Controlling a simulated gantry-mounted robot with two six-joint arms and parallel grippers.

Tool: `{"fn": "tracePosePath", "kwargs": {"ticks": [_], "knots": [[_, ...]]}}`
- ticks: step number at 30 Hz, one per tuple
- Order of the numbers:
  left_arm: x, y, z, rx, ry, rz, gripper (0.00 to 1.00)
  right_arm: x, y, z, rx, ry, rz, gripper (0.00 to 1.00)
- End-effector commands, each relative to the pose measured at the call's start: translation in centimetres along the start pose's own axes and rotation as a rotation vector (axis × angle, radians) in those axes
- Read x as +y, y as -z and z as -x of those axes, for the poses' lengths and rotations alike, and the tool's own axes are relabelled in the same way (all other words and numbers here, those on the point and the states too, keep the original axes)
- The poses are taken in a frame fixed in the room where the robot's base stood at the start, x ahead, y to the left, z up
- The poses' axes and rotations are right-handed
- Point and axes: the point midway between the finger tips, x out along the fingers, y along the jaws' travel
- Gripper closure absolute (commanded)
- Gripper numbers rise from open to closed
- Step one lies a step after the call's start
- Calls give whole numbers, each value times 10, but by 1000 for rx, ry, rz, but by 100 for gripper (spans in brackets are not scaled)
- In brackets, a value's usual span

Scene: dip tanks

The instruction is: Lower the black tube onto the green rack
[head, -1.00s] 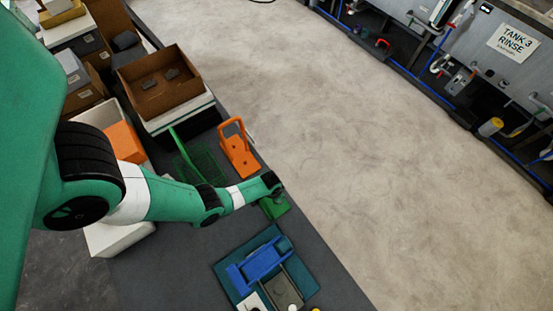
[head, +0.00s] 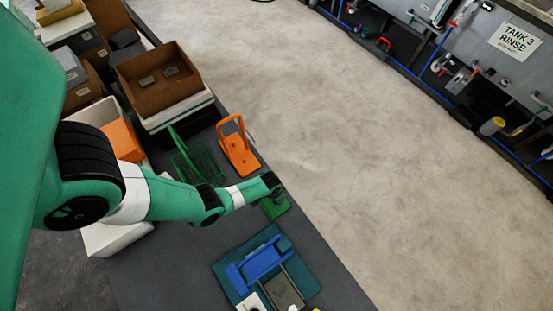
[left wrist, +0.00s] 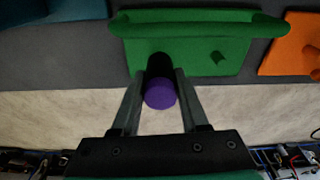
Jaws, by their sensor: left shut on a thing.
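My left gripper (left wrist: 157,100) is shut on the black tube (left wrist: 159,65), which has a purple end facing the wrist camera. The tube stands out beyond the fingers over the near part of the green rack (left wrist: 235,49). The rack has a raised bar on its far side and a short green peg to the right of the tube. I cannot tell whether the tube touches the rack. In the head view the rack (head: 275,208) shows partly beneath my left gripper, and the tube is hidden. My right gripper is out of view.
An orange holder (head: 238,155) and a green wire basket (head: 184,150) stand beyond the rack. A blue holder (head: 250,270) on a teal mat (head: 224,271) lies on the near side. A brown open box (head: 128,76) stands farther back. Bare floor lies to the right.

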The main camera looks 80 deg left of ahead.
Motion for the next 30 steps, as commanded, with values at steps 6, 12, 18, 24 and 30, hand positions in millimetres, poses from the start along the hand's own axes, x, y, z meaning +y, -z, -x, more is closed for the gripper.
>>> {"fn": "tracePosePath", "kwargs": {"ticks": [6, 12, 18, 24, 30], "knots": [[0, 0, -5, 1, 0, 0, 100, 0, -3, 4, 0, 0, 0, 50], [0, 0, -8, 1, 0, 0, 100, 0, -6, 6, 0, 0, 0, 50], [0, -1, -12, 1, 0, 0, 100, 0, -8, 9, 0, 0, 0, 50], [0, -1, -15, 1, 0, 0, 100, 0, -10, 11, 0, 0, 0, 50], [0, -2, -19, 1, 0, 0, 100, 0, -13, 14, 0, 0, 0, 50]]}}
